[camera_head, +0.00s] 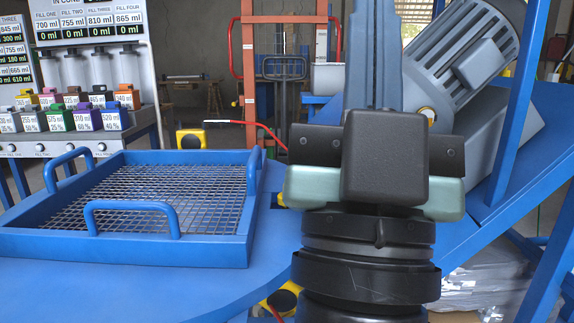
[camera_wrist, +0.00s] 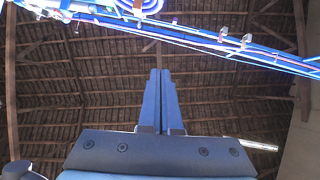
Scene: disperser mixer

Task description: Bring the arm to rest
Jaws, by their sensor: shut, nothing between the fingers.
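My gripper (camera_head: 373,30) stands upright in front of the camera in the head view, right of centre, with its long blue-grey fingers pointing up and their tips cut off by the top edge. In the wrist view my gripper (camera_wrist: 160,72) shows its two fingers side by side, touching and pointing up towards the roof. It is shut and holds nothing. The dark wrist parts of my arm fill the lower middle of the head view and hide what stands behind them.
A blue tray with a wire mesh (camera_head: 38,244) and handles lies on the blue table (camera_head: 120,290) at left. A filling station (camera_head: 75,118) with colored containers stands behind it. A large grey motor (camera_head: 455,55) is close at right. The wrist view shows a wooden roof (camera_wrist: 60,100) and blue rails (camera_wrist: 215,42).

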